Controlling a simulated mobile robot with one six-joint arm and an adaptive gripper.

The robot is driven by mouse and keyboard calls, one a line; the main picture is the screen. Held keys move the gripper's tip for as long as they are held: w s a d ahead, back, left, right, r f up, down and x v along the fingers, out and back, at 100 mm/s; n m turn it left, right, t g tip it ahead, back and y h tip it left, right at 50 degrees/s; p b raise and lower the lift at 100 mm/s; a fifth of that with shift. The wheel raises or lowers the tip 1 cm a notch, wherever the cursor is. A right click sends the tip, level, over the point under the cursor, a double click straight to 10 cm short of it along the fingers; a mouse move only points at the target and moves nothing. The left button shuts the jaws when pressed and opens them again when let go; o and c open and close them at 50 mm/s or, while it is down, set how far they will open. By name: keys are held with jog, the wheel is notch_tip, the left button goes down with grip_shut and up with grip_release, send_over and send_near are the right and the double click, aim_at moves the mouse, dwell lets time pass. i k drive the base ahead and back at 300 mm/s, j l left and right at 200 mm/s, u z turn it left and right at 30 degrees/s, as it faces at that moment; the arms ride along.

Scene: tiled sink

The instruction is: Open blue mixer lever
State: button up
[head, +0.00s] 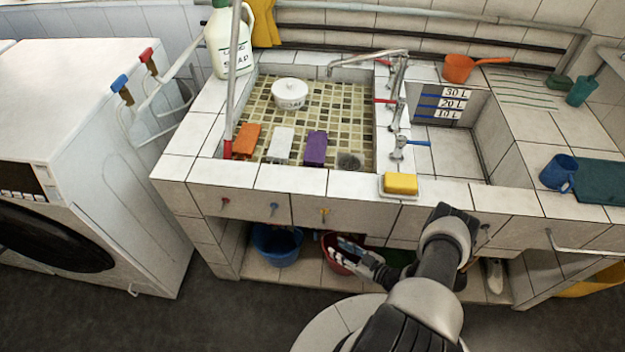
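The blue mixer lever (417,143) sticks out to the right from the lower end of the metal mixer tap (398,100), on the tiled divider between the two basins. A red lever (385,101) points left higher up on the same tap. My gripper (340,252) is low in front of the sink, before the open shelf under the counter, well below and to the left of the blue lever. Its two fingers point left and look apart, with nothing visible between them. My arm hides part of the counter front and the shelf.
A yellow sponge (401,183) lies on a dish at the counter's front edge, near the blue lever. A blue mug (559,172) stands at right. Buckets (277,245) stand on the shelf below.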

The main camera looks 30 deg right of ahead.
aim_at(401, 141)
jog(key=k+j, duration=0.15)
jog(key=j, duration=0.25)
jog(key=k+j, duration=0.2)
jog(key=j, duration=0.15)
jog(key=k+j, duration=0.15)
jog(key=j, duration=0.25)
jog(key=k+j, duration=0.15)
jog(key=j, duration=0.2)
jog(key=k+j, duration=0.15)
jog(key=j, duration=0.25)
